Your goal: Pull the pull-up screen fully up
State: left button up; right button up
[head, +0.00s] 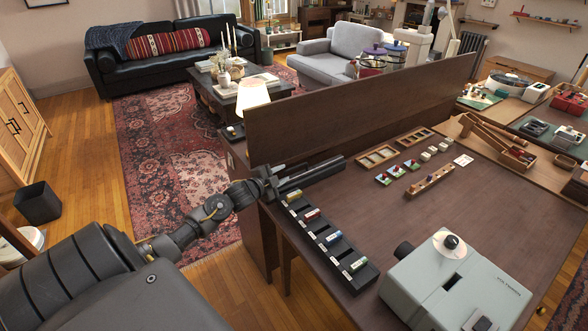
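A dark brown flat panel (360,105) stands upright along the far edge of the desk (400,225). It is the only screen-like thing in view. I cannot tell whether it slides or how far it is raised. My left gripper (322,173) reaches in from the left, over the desk's left end. Its dark fingers point right, on the near side of the panel's lower left part. I see nothing held in them. The gap between the fingers is too unclear to tell, as is any contact with the panel. My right gripper is out of view.
A black tray with coloured pieces (328,240) lies just below my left gripper. A grey-green machine (455,285) stands at the desk's front. Small wooden trays (377,157) and a wooden rack (430,180) lie near the panel. A white lamp (253,97) stands beyond it.

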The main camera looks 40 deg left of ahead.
aim_at(293, 168)
pick_arm(q)
jog(key=x, duration=0.6)
jog(key=shift+w+f, duration=0.1)
jog(key=shift+w, duration=0.25)
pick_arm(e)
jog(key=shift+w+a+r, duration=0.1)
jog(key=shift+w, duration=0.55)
pick_arm(q)
grip_shut()
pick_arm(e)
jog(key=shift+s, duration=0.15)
